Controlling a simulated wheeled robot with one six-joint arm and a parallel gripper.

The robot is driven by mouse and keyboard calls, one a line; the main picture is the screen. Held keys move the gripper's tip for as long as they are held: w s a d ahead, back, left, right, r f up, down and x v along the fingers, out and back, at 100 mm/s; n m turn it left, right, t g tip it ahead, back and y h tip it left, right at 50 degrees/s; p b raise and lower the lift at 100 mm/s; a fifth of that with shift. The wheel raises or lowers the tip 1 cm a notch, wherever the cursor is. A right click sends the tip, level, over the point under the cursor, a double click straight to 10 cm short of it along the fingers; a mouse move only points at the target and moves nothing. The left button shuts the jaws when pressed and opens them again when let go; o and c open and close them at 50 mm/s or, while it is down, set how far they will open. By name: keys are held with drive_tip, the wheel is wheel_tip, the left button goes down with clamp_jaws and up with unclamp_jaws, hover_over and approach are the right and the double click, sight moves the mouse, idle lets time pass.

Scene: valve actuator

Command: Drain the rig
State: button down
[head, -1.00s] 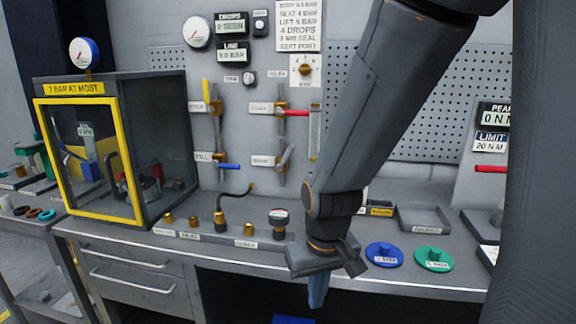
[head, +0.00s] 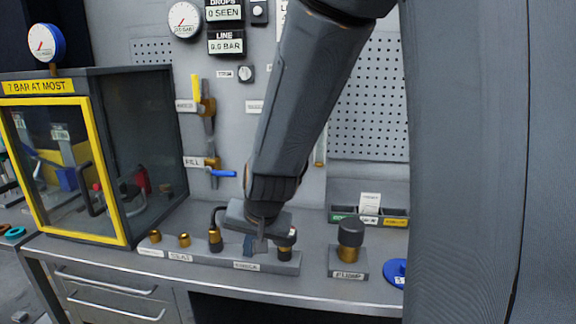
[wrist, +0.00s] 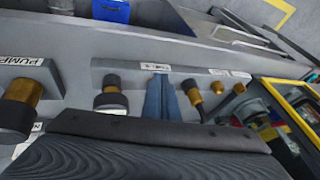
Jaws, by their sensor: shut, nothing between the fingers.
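My gripper (head: 254,243) is shut and empty, low over the bench at the fitting rail (head: 215,257), beside a black-and-brass fitting (head: 285,245). In the wrist view its blue-grey fingers (wrist: 161,98) are together, pointing toward the rail between brass fittings. On the wall panel are a yellow-handled valve (head: 197,88), handle upright, and a FILL valve with a blue handle (head: 222,173) lying sideways. The LINE display (head: 226,42) appears to read 0.0 BAR; the DROPS display (head: 224,12) reads 0 SEEN. My arm hides the panel's right-hand valves.
A glass-sided cabinet with a yellow-framed door (head: 66,165) stands at the left, with a gauge (head: 45,43) above. A fitting marked PUMP (head: 348,245) stands right of the rail. A blue disc (head: 397,272) lies farther right. The bench's front strip is mostly clear.

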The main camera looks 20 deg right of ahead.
drive_tip(key=w+d+r+m+t+h+b, duration=0.1)
drive_tip(key=w+d+r+m+t+h, duration=0.15)
drive_tip(key=w+m, duration=0.5)
drive_tip(key=w+d+r+m+t+h+b, duration=0.1)
drive_tip(key=w+d+r+m+t+h, duration=0.2)
drive_tip(key=w+m, duration=0.45)
drive_tip(key=s+d+r+m+g+h+b, duration=0.1)
drive_tip(key=d+r+m+g+h, duration=0.4)
drive_tip(key=d+m+h, duration=0.7)
drive_tip(key=w+d+m+y+p, duration=0.3)
drive_tip(key=w+p, duration=0.1)
drive_tip(key=w, duration=0.2)
drive_tip(key=shift+w+d+f+y, duration=0.25)
drive_tip(key=shift+w+f+y, duration=0.1)
drive_tip(key=shift+t, duration=0.25)
